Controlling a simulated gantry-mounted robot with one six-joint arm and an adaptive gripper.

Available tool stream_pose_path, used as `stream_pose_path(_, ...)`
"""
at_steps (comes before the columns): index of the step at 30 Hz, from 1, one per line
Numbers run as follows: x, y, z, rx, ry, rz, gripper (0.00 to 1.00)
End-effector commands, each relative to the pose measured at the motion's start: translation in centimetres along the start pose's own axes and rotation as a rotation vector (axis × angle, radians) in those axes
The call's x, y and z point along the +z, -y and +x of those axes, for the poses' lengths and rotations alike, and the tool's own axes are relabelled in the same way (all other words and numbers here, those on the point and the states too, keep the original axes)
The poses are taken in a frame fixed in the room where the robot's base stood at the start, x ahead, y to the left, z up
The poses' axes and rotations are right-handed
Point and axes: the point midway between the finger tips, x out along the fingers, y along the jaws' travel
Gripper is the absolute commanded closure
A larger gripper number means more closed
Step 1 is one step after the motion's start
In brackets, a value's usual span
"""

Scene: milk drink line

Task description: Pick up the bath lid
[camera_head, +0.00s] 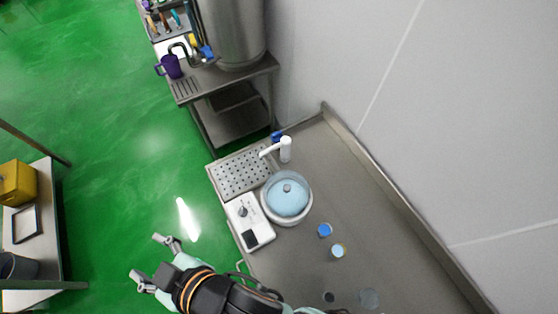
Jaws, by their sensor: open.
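My gripper (150,259) is open and empty. It is at the lower left, over the green floor beyond the counter's left edge, well apart from the lid. The lid is in full view and nothing covers it.
A white control box (247,222) with a knob stands left of the bath. A perforated drain tray (238,173) and a white tap (284,150) stand behind it. A blue cap (325,230) and other small round items lie to the right.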

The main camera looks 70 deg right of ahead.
Motion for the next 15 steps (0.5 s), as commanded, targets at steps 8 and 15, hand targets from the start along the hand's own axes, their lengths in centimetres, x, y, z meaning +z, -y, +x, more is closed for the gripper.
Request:
stream_pose_path(8,12.8,-10.8,5.0,0.119,0.000,0.013,0.41)
stream_pose_path(15,32.3,-26.1,3.7,0.411,-0.095,0.158,0.41)
